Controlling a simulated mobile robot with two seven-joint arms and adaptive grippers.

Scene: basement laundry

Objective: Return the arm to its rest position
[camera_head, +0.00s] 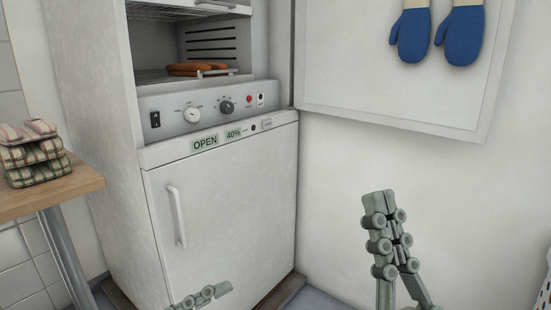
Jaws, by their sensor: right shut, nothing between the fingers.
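My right gripper (381,205) is grey-green and points up at the lower right of the head view. Its fingers are shut together with nothing between them. It is in front of the white wall and open door, and I see no contact with anything. Only a small part of my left gripper (205,297) shows at the bottom edge, in front of the lower part of the white cabinet. Whether it is open or shut does not show.
A white cabinet (220,210) has its upper door (400,90) swung open to the right. Orange-brown items (195,68) lie inside. Blue mitts (411,36) hang at the upper right. A wooden table (60,192) with folded cloths (32,155) stands left.

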